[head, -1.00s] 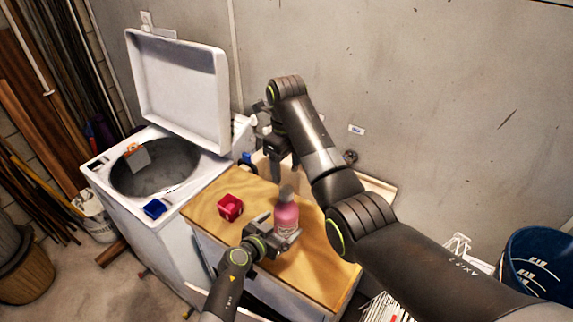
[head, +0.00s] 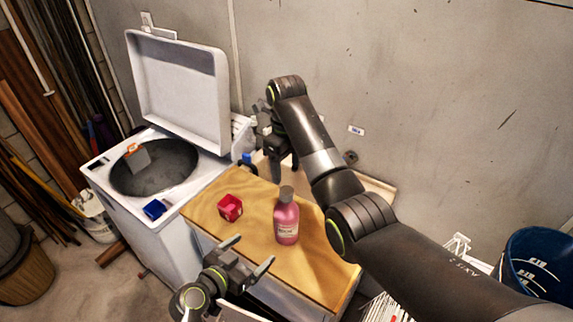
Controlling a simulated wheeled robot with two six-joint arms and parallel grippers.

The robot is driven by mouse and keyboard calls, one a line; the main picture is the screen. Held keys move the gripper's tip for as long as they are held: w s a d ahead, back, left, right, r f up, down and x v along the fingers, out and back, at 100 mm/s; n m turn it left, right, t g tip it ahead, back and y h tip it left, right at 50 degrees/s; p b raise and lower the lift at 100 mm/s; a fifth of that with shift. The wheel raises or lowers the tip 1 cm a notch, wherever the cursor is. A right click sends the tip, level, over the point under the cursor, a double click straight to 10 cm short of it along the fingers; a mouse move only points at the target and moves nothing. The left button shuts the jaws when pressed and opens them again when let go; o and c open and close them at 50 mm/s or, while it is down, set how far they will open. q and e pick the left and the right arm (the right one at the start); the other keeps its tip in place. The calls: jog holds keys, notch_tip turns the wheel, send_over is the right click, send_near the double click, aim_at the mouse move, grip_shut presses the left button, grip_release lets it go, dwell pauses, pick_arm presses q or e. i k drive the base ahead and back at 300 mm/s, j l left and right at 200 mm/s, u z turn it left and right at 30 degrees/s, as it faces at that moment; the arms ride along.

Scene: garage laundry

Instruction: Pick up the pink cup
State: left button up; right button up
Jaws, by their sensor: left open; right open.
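A small pinkish-red cup (head: 230,208) with an open top sits on the wooden top (head: 262,205) of the low cabinet, near its left side. A pink bottle (head: 287,222) with a grey cap stands upright to the right of the cup. My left gripper (head: 254,253) is open and empty at the front edge of the wooden top, below the cup and the bottle in the picture, with its fingers spread and apart from both. My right gripper (head: 280,168) hangs behind the bottle, near the wall; it is open, and its fingertips are hard to make out.
A white top-loading washer (head: 155,215) with its lid raised stands to the left. A blue cup-like item (head: 154,208) is on its front rim, and a grey and orange item (head: 137,157) is at its drum. A blue bucket (head: 540,262) is at the far right.

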aim_at(230, 209)
jog(key=k+j, duration=0.85)
